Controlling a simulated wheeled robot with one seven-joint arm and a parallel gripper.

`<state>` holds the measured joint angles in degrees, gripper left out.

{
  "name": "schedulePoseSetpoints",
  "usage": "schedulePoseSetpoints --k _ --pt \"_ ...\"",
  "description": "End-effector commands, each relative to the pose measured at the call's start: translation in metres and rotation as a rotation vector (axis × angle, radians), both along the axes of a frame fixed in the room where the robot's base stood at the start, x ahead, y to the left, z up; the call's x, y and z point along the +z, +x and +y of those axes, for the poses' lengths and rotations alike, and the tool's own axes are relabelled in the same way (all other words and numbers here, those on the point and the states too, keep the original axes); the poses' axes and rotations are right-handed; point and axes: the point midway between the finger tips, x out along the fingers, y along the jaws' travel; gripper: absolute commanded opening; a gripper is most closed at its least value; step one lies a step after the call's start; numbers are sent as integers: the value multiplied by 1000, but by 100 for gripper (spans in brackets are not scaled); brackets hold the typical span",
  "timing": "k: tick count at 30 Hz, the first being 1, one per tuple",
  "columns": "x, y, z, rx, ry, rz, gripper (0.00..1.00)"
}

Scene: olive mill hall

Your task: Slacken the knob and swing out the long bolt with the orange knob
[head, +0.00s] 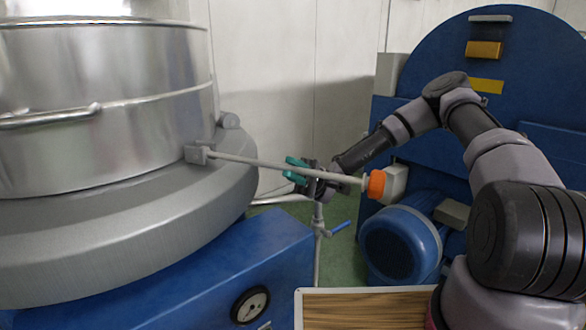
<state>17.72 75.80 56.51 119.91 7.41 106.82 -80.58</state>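The long bolt (260,163) is a thin grey rod in the head view. It runs from a small bracket (200,152) on the steel vessel's side out to the right, sloping slightly down. The orange knob (376,184) is at its right end, with a pale collar beside it. My gripper (296,170) has teal fingertips pointing left, one showing above the rod and one below. The fingers look apart. The rod crosses in front of part of the gripper; whether the fingers are around it or behind it I cannot tell. The gripper is left of the knob, not on it.
The steel vessel (90,100) with its grey rim stands on a blue base (200,275) with a gauge (250,305). A blue machine (520,80) and motor (400,243) stand behind my arm. A wooden-topped surface (365,310) is at the front. A blue-handled pipe valve (340,228) is below the gripper.

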Motion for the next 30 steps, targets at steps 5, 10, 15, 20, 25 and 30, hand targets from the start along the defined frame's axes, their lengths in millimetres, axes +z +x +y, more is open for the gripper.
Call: schedulePoseSetpoints --k 5,10,15,20,25,30 --pt "1 1 0 -1 0 1 46" --pt "0 1 0 -1 0 1 46" --pt "-8 13 -4 -6 2 1 46" --pt "-25 38 -15 -8 1 4 46" --pt "-44 63 -26 -7 0 3 46" --pt "-56 79 -32 -4 1 1 46"
